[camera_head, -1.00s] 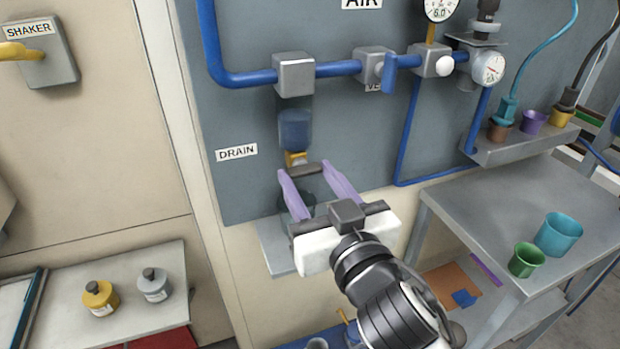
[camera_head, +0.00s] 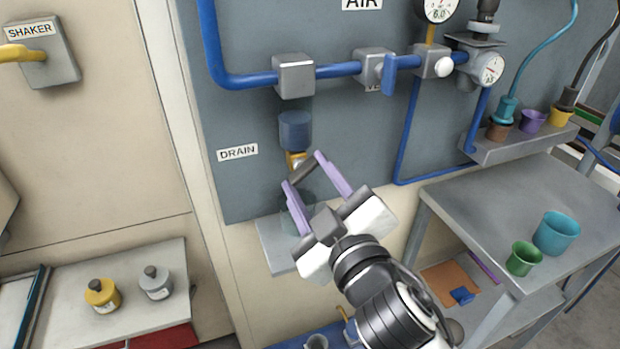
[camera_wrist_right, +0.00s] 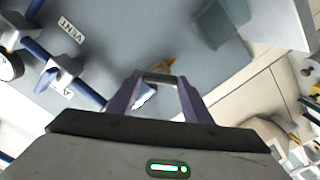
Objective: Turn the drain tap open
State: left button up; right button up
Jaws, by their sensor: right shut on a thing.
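The drain tap is on the grey wall panel, right of the DRAIN label (camera_head: 237,152). It has a brass body (camera_head: 294,160) below a dark blue cylinder (camera_head: 295,131) and a dark bar handle (camera_head: 304,171). My right gripper (camera_head: 303,170) has its purple fingers at both ends of this handle and is shut on it. The handle is tilted, its right end higher. In the right wrist view the brass body (camera_wrist_right: 163,66) shows just beyond the fingers (camera_wrist_right: 157,88). A clear vessel (camera_head: 297,212) below the tap is partly hidden by my gripper. My left gripper is not in view.
Blue pipes (camera_head: 335,70) and a blue-handled valve (camera_head: 388,75) are above. A ledge (camera_head: 270,245) juts out under the tap. A grey table (camera_head: 485,210) with a green cup (camera_head: 524,259) and a teal cup (camera_head: 557,233) stands at right.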

jog(key=n, duration=0.5)
jog(key=shift+n, duration=2.5)
jog(key=o, duration=1.1)
jog(key=shift+c, duration=0.2)
jog(key=shift+s, duration=0.1)
